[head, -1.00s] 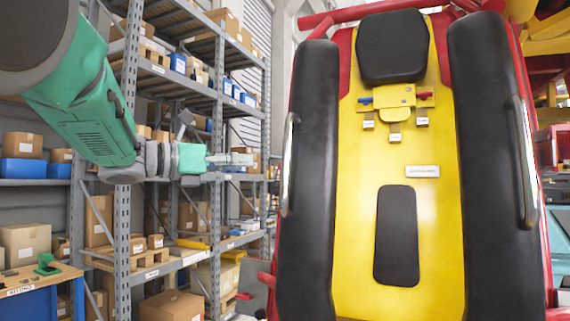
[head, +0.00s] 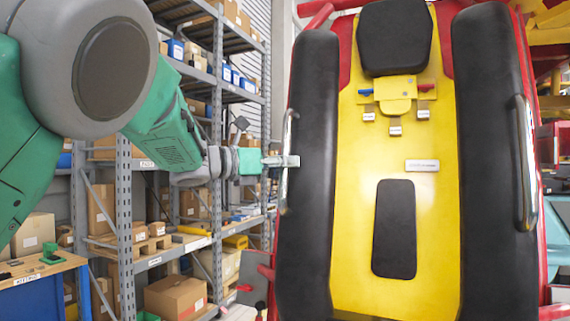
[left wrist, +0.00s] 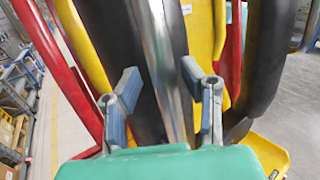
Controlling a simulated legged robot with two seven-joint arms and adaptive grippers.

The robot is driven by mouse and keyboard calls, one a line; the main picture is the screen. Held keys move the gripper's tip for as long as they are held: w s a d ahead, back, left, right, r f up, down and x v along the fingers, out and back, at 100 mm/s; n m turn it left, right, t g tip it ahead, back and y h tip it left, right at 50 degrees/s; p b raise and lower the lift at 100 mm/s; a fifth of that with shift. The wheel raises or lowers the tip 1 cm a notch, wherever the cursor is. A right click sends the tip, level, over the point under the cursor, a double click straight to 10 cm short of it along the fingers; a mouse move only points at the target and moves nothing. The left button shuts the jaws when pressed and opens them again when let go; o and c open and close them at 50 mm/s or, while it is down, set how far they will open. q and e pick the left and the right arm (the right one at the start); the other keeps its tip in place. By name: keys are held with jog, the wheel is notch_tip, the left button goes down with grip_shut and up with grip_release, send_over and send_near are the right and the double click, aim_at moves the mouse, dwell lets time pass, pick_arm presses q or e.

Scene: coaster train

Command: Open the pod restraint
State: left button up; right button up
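The pod restraint shows as two long black padded bars, a left one (head: 309,150) and a right one (head: 490,150), in front of a yellow seat back (head: 350,220). Each bar has a curved metal handle on its outer side, the left handle (head: 286,185) and the right handle (head: 525,165). My left gripper (head: 288,161) is at the left handle. In the left wrist view my left gripper (left wrist: 160,80) is open, with the metal handle (left wrist: 160,60) running between its fingers. I cannot tell whether a finger touches it. My right gripper is not in view.
The seat has a black headrest (head: 394,38) and a black lower pad (head: 395,228). Shelves with boxes (head: 175,297) stand behind my left arm. A wooden-topped bench (head: 40,270) is at the lower left. Red frame tubes (left wrist: 65,70) run near the gripper.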

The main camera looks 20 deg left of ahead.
pick_arm(q)
jog(key=shift+d, duration=0.1)
grip_shut()
jog(key=shift+s+d+r, duration=0.1)
jog(key=shift+d, duration=0.05)
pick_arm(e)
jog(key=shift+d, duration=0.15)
pick_arm(q)
jog(key=shift+r, duration=0.1)
jog(key=shift+s+r+p, duration=0.1)
jog(key=shift+r+p, duration=0.35)
jog(key=shift+r, duration=0.05)
jog(key=shift+s+r, duration=0.3)
jog(key=shift+r, duration=0.25)
jog(key=s+r+n+g+y+p, duration=0.1)
jog(key=s+r, duration=0.4)
jog(key=r, duration=0.6)
jog(key=s+r+n+g+y+p, duration=0.1)
jog(key=s+r+n+g+p, duration=0.1)
jog(key=r, duration=1)
jog(key=shift+s+a+g+p, duration=0.25)
jog(key=shift+s+g+p, duration=0.4)
jog(key=shift+s+g, duration=0.7)
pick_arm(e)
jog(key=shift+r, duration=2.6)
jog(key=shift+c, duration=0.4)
